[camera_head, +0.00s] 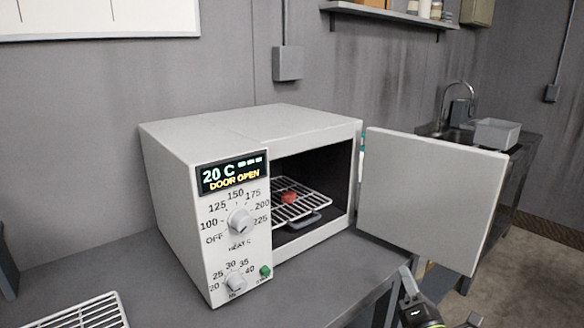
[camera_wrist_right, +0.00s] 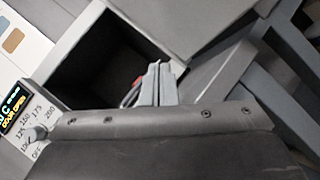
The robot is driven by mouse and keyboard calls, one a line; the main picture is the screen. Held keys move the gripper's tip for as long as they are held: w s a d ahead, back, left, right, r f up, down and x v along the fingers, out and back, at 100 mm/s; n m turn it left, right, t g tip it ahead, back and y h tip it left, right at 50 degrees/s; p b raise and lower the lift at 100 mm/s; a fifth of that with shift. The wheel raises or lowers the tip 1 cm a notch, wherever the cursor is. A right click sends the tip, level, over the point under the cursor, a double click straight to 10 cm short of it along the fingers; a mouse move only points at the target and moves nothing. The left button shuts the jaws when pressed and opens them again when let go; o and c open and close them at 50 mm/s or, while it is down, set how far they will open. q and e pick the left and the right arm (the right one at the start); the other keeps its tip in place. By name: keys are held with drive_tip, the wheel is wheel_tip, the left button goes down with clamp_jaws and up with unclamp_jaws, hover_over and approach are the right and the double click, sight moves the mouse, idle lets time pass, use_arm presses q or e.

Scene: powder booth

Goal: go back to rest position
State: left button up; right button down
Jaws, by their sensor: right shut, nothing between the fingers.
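My right gripper (camera_head: 407,280) is at the lower right of the head view, in front of the table's right edge and below the open oven door (camera_head: 430,198). It is shut and empty. In the right wrist view its closed fingers (camera_wrist_right: 157,84) show before the dark oven opening. My left gripper is not in view. The white oven (camera_head: 250,128) stands on the table, its display reading 20 C and DOOR OPEN. Inside, a small red piece (camera_head: 289,197) lies on a wire rack (camera_head: 312,206).
The open door juts out to the right, close above my right gripper. Another wire rack (camera_head: 85,314) lies at the table's front left. Bare grey tabletop (camera_head: 130,262) lies left of the oven. A sink counter with a grey bin (camera_head: 497,133) stands behind right.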

drive_tip(key=s+d+f+m+g+h, duration=0.45)
drive_tip(key=s+f+m, duration=0.25)
drive_tip(key=s+m, duration=0.25)
drive_tip(key=s+d+f+m+g+h, duration=0.5)
drive_tip(key=s+m, duration=0.3)
drive_tip(key=m, duration=0.3)
drive_tip(key=s+a+f+m+g+y, duration=0.3)
drive_tip(key=s+f+m+g, duration=0.1)
drive_tip(key=s, duration=0.6)
drive_tip(key=s+a+f+m+g+y, duration=0.3)
drive_tip(key=s+g, duration=0.1)
drive_tip(key=s, duration=0.6)
wheel_tip(320, 180, down, 23)
drive_tip(key=d+g+p, duration=0.2)
drive_tip(key=s+a+f+p, duration=0.1)
drive_tip(key=s+f, duration=1.3)
drive_tip(key=s, duration=0.1)
drive_tip(key=shift+a+f+g, duration=0.25)
drive_tip(key=shift+g, duration=0.1)
